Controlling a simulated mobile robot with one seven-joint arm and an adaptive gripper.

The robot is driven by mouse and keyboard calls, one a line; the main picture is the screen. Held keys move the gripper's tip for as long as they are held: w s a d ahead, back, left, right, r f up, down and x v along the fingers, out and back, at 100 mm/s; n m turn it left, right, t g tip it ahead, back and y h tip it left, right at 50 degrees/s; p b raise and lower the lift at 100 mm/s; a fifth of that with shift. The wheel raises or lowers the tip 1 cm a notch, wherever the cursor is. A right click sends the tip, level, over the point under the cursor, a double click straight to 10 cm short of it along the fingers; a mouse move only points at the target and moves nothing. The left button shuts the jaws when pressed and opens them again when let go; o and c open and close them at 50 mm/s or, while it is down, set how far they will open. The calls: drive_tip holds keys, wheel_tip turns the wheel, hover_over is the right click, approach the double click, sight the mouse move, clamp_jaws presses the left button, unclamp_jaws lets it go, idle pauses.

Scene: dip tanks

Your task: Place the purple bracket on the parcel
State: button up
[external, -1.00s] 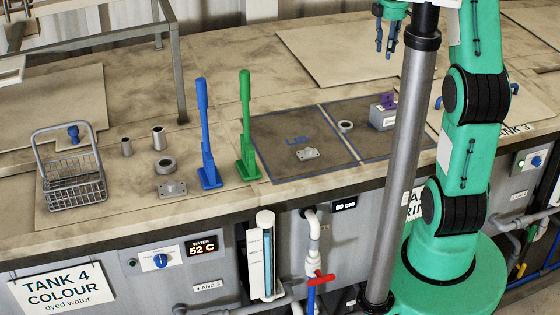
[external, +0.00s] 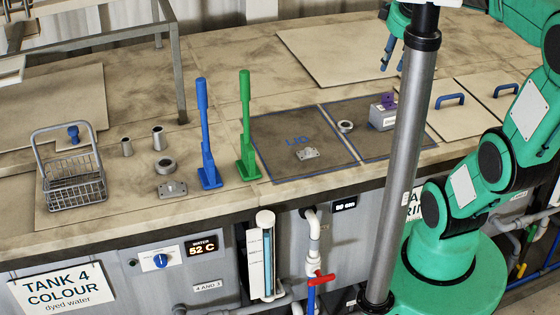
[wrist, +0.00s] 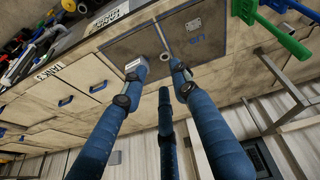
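The purple bracket (external: 388,99) appears to rest on top of the parcel (external: 382,117), a small grey box with a white label on the dark, blue-edged panel. My gripper (external: 392,54) is above and behind them, apart from both, with its blue fingers spread and nothing between them. In the wrist view the fingers of my gripper (wrist: 162,72) are open, and part of the parcel (wrist: 136,65) shows by the left fingertip. I cannot make out the bracket in that view.
A grey ring (external: 345,126) and a flat metal plate (external: 307,153) lie left of the parcel. Green (external: 246,130) and blue (external: 205,135) levers stand farther left. A grey post (external: 410,150) stands right of the parcel.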

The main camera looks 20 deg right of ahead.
drive_tip(key=s+a+f+m+t, duration=0.1)
drive_tip(key=s+a+f+m, duration=0.1)
drive_tip(key=s, duration=0.7)
drive_tip(key=shift+a+f+m, duration=0.2)
drive_tip(key=shift+a+m, duration=0.1)
drive_tip(key=shift+m, duration=0.6)
wheel_tip(320, 180, down, 18)
drive_tip(key=b, duration=1.7)
drive_tip(key=shift+r+b, duration=0.25)
drive_tip(key=shift+b, duration=0.05)
